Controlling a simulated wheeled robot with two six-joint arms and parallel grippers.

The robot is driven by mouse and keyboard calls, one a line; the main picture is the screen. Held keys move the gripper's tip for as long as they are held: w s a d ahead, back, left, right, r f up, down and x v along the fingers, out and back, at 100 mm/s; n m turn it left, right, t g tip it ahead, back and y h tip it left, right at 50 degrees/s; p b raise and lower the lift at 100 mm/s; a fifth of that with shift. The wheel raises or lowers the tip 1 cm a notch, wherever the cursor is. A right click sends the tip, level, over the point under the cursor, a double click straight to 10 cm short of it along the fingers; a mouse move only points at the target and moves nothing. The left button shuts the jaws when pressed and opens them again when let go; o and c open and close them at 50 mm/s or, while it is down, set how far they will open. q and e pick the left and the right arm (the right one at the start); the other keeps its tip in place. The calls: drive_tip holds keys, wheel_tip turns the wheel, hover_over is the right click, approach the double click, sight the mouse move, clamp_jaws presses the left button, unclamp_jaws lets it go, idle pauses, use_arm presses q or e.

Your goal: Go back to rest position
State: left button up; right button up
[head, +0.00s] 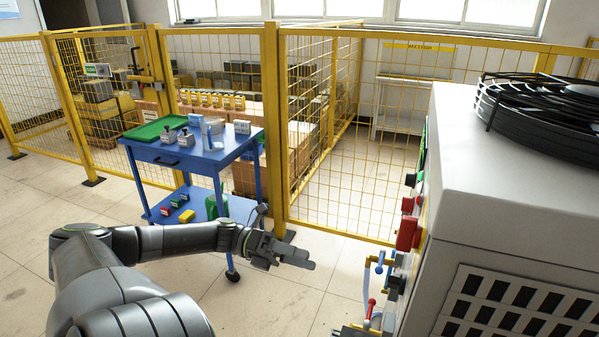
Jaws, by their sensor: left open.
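My left gripper (290,256) is at the end of my left arm, which reaches in from the lower left. Its fingers point right, toward the front of the heater cabinet (452,190), with a gap of floor between them. It is open, and I see nothing held in it. My right gripper is not in the picture. The pale cabinet stands at the right, with a black fan guard (545,103) on top. Its front carries a red box (407,233) and several small knobs and valves, seen edge-on.
A blue cart (170,157) stands beyond my left arm, holding a green tray (156,128) and several small grey items. A yellow mesh fence (273,120) runs behind it. Tiled floor (262,305) is clear between my arm and the cabinet.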

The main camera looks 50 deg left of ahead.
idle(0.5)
use_arm(q)
drive_tip(key=w+a+f+n+t+y+p, duration=0.25)
drive_tip(key=a+f+n+t+y, duration=0.45)
drive_tip(key=a+f+n+y, duration=0.5)
drive_tip(key=s+f+n+g+y+p, duration=0.1)
drive_tip(key=s+f+n+g+y, duration=0.2)
drive_tip(key=f+n, duration=0.5)
drive_tip(key=s+f+n+g+y+p, duration=0.15)
drive_tip(key=s+f+n, duration=0.35)
drive_tip(key=f, duration=0.5)
drive_tip(key=s+d+f+n+g+y+p, duration=0.1)
drive_tip(key=s+d+f+n+g, duration=0.1)
drive_tip(key=s+d+f+n, duration=0.3)
drive_tip(key=s+d+f+n+g+y+p, duration=0.1)
drive_tip(key=s+d+f+n+g, duration=0.2)
drive_tip(key=s+f, duration=0.4)
drive_tip(key=s+d+f+n+g+h, duration=0.1)
drive_tip(key=s+d+f, duration=0.3)
drive_tip(key=d, duration=0.4)
drive_tip(key=s+d+f+n+g+h+p, duration=0.1)
drive_tip(key=s+d+f+n+g, duration=0.1)
drive_tip(key=s+d+f+g, duration=0.2)
drive_tip(key=s+d, duration=0.3)
drive_tip(key=d, duration=0.1)
drive_tip(key=shift+s+d, duration=0.25)
drive_tip(key=shift+d, duration=0.15)
